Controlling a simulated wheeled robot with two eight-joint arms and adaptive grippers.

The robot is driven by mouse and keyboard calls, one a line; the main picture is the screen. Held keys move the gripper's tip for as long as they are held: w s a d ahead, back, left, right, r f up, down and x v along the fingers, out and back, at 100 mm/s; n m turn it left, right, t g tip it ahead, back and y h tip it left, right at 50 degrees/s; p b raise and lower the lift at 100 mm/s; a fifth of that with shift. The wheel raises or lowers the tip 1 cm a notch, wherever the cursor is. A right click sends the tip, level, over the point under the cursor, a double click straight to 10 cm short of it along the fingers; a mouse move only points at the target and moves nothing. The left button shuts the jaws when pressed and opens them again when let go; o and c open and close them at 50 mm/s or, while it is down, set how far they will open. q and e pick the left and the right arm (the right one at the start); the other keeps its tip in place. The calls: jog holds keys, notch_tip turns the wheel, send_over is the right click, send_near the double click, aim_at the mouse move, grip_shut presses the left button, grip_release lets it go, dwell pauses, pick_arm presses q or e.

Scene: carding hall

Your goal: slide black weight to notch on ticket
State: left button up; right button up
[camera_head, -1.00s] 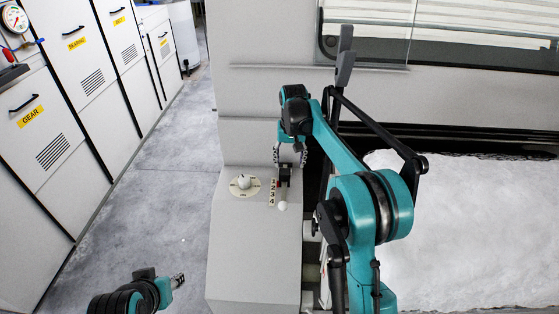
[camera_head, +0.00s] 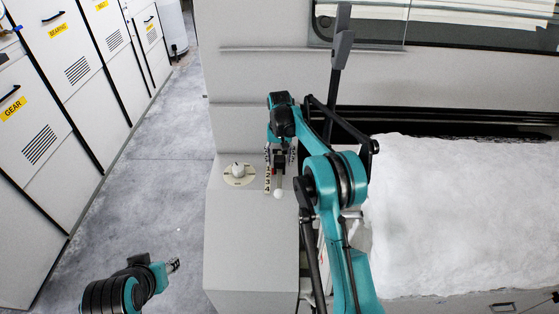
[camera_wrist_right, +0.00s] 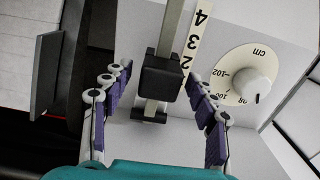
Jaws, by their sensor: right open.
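The black weight (camera_wrist_right: 160,78) is a dark block on a grey bar (camera_wrist_right: 174,28) in the right wrist view. Beside the bar runs a number strip (camera_wrist_right: 198,38); 4, 3 and 2 show, and the weight hides part of the 2's end. My right gripper (camera_wrist_right: 158,73) is open, with one purple-padded finger on each side of the weight, gaps showing on both sides. In the head view the right gripper (camera_head: 281,152) is over the strip's far end. My left gripper (camera_head: 174,265) is at lower left, away from the machine; its jaws are too small to judge. I make out no ticket.
A white dial knob (camera_head: 239,170) stands left of the strip. A white ball (camera_head: 278,194) is at the bar's near end. White fleece (camera_head: 455,220) lies at right. Cabinets (camera_head: 75,80) line the left, with clear floor (camera_head: 150,170) between.

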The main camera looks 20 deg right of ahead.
aim_at(279, 182)
grip_shut()
jog(key=shift+s+a, duration=0.1)
jog(key=shift+s, duration=0.3)
jog(key=s, duration=0.2)
jog(key=s+a, duration=0.1)
jog(key=s, duration=0.1)
jog(key=s+b, duration=0.1)
jog(key=shift+s+a, duration=0.35)
jog(key=shift+s, duration=0.3)
jog(key=shift+a+f, duration=0.1)
grip_release()
jog(key=shift+s, duration=0.1)
